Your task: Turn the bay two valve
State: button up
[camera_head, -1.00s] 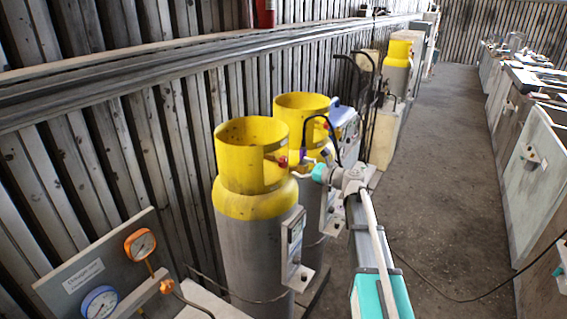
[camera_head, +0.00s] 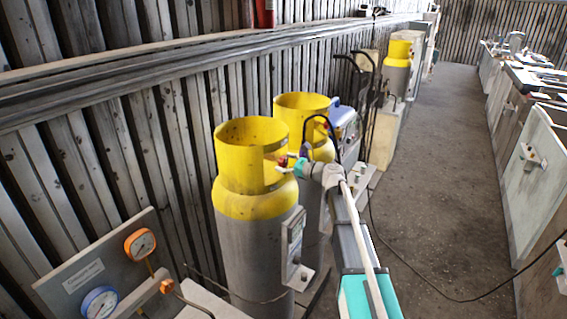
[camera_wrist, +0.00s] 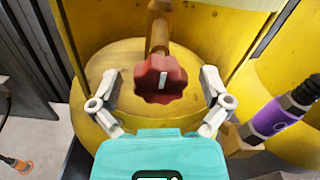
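A red lobed valve knob (camera_wrist: 158,79) with a white mark sits on a brass stem inside the yellow collar of the near gas cylinder (camera_head: 252,160). The white mark points roughly up and down in the wrist view. My gripper (camera_wrist: 160,88) is open, with one finger on each side of the knob. Gaps show between the knob and both fingers. In the head view the knob (camera_head: 283,160) is small and partly covered by my gripper (camera_head: 289,163). No readable label shows which bay this is.
A second yellow-topped cylinder (camera_head: 303,108) stands right behind. A purple fitting (camera_wrist: 274,118) on brass lies close to the right finger. A gauge panel (camera_head: 85,278) stands at front left. The aisle floor (camera_head: 440,190) is clear except for a cable.

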jog(key=c, duration=1)
jog(key=shift+o, duration=0.2)
jog(key=shift+n, duration=0.4)
jog(key=n, duration=0.9)
jog(key=shift+n, duration=0.4)
jog(key=n, duration=0.5)
jog(key=shift+s+f, duration=0.1)
jog(key=n, duration=0.5)
jog(key=shift+n, duration=0.4)
